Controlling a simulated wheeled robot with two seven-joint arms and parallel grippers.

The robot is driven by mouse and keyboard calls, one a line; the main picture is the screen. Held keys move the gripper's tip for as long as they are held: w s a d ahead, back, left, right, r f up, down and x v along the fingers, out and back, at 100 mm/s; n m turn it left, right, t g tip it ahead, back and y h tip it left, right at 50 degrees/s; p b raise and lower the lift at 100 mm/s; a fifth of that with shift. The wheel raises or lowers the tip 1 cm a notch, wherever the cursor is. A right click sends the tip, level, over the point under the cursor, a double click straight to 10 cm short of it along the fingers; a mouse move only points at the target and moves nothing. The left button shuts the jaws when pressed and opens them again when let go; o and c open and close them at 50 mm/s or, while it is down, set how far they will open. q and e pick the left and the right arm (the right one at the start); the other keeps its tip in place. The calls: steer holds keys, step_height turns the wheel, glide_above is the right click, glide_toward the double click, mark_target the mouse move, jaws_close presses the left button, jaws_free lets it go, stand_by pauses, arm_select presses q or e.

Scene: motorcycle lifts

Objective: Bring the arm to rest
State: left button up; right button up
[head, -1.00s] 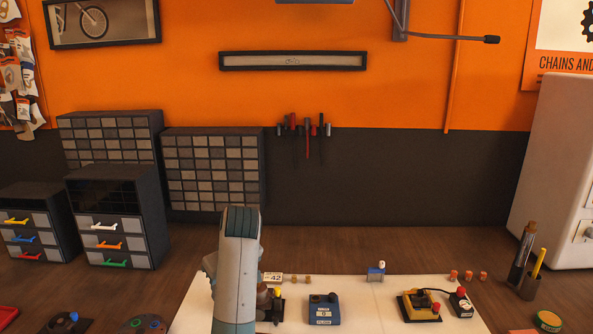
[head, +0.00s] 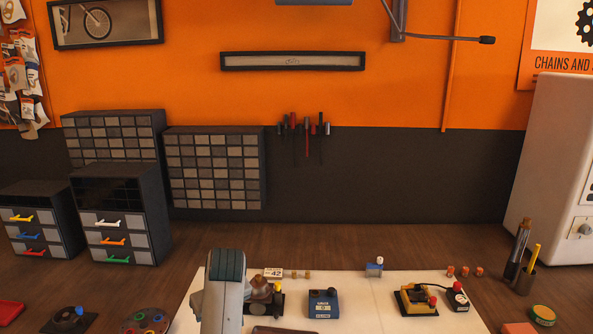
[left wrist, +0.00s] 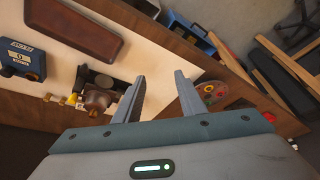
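My left arm (head: 224,290) rises into the bottom of the head view, over the left part of the white mat (head: 372,312); its fingers cannot be made out there. In the left wrist view my left gripper (left wrist: 158,88) has its two fingers apart with nothing between them. Beyond the fingertips are the pale mat and wooden bench. My right arm and gripper are in neither view.
A brown knob-like part (head: 262,287) stands close beside the arm. A blue box (head: 323,304), a yellow-and-black device (head: 416,301) and a brown tray (left wrist: 75,27) are on the mat. A round palette-like piece (head: 147,322) lies left. Drawer cabinets (head: 117,215) stand behind.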

arm_select(q)
steer(key=s+a+f+m, duration=0.2)
steer(key=s+a+f, duration=0.1)
steer(key=s+f, duration=0.6)
steer(key=s+a+f+m, duration=0.2)
steer(key=s+f, duration=0.6)
steer(key=s, duration=0.2)
steer(key=s+d+m+h, duration=0.25)
steer(key=s+m, duration=0.35)
steer(key=s, duration=1.7)
step_height(320, 180, down, 38)
steer(key=s+g+b, duration=0.1)
steer(key=s+b, duration=0.1)
steer(key=b, duration=0.6)
steer(key=s+a+f+b, duration=0.2)
steer(key=s+f+b, duration=0.1)
steer(key=s+f, duration=0.6)
steer(key=s+a+f+g+b, duration=0.1)
steer(key=s+f+b, duration=0.3)
steer(key=s+f, duration=0.4)
step_height(320, 180, down, 7)
steer(key=shift+s+a+f, duration=0.1)
steer(key=shift+s+a, duration=0.25)
steer(key=shift+s, duration=0.05)
